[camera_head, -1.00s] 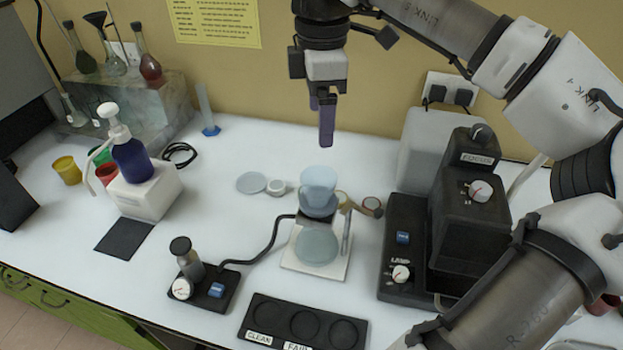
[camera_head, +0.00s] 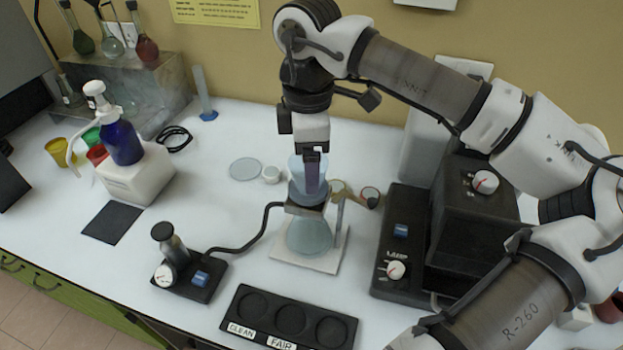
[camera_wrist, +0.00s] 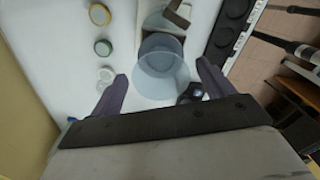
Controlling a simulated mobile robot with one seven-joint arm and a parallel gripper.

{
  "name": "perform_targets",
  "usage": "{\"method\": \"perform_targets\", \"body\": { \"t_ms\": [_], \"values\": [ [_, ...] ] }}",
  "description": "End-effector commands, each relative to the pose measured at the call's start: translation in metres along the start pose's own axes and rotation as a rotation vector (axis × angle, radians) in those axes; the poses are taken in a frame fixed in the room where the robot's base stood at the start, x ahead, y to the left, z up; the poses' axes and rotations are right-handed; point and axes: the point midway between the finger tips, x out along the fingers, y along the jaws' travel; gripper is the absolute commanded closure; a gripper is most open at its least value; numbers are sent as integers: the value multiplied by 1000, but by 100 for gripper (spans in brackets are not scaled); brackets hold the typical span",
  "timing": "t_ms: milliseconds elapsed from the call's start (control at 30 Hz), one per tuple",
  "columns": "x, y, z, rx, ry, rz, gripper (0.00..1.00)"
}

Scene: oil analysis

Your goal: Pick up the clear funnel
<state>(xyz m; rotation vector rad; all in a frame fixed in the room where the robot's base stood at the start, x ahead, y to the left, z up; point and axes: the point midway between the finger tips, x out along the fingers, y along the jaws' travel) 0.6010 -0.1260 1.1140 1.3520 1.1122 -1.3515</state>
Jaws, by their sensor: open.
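The clear funnel (camera_head: 297,170) is a pale blue see-through cup shape, upright in a holder above a white base plate (camera_head: 290,258). A round clear flask (camera_head: 309,237) stands on the plate under it. My gripper (camera_head: 312,170) points down at the funnel's top, its fingers overlapping the funnel in the head view. In the wrist view the funnel (camera_wrist: 161,68) lies ahead of and between the two spread fingertips (camera_wrist: 162,76), and I see no contact. The gripper is open and empty. The fingers hide part of the funnel in the head view.
A black lamp unit (camera_head: 405,240) stands close on the right. A metal stand arm (camera_head: 340,215) rises beside the funnel. A black gauge block (camera_head: 190,278) with a hose lies to the left. The labelled black tray (camera_head: 238,305) lies in front. A clear disc (camera_head: 245,169) lies behind left.

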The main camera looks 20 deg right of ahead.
Motion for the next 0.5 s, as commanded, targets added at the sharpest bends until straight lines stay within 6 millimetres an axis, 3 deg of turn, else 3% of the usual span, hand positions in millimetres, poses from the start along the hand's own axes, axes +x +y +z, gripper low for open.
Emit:
{"method": "perform_targets", "body": {
  "t_ms": [100,400,500],
  "values": [
    [11,-4,-2,3,0,0,20],
    [12,-5,-2,6,0,0,20],
    [12,-5,-2,6,0,0,33]
  ]
}}
